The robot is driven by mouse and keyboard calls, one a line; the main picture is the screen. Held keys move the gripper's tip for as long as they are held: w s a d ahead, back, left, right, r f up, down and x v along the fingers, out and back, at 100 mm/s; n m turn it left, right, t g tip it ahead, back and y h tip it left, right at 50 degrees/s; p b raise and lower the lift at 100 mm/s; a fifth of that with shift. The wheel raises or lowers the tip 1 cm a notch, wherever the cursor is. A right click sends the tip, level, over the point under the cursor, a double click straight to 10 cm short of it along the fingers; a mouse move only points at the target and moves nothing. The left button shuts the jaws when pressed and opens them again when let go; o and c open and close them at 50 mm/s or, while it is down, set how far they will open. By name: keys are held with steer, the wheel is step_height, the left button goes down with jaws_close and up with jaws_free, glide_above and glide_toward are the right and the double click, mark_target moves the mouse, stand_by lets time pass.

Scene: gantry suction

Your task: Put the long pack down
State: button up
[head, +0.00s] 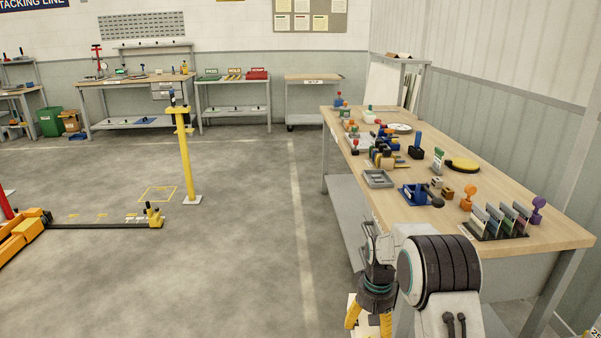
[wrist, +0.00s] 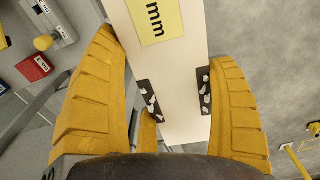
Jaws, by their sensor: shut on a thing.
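My gripper (wrist: 166,55) has two yellow fingers, one on each side of a long white pack (wrist: 182,88), and is shut on it. The pack carries a yellow label (wrist: 158,20) with black lettering and runs out of the top of the wrist view. Dark patches with white marks show beside its edges near the fingers. In the head view my gripper (head: 369,318) hangs low in front of the workbench, with a bit of the white pack (head: 355,301) showing; the rest is hidden or below the picture.
A wooden workbench (head: 430,218) crowded with small fixtures stands on the right. Open grey floor (head: 240,255) lies to the left, with a yellow post (head: 187,155) and an orange low frame (head: 22,238). Other benches and a small cart (head: 313,78) line the back wall.

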steer(key=s+r+p, duration=0.1)
steer(key=r+p, duration=0.1)
steer(key=s+r+p, duration=0.1)
steer(key=r+p, duration=0.2)
steer(key=s+r+p, duration=0.2)
steer(key=r+p, duration=0.1)
steer(key=shift+r, duration=0.15)
steer(key=shift+s+r+p, duration=0.55)
steer(key=shift+r+p, duration=0.1)
steer(key=shift+p, duration=0.2)
steer(key=shift+d, duration=0.1)
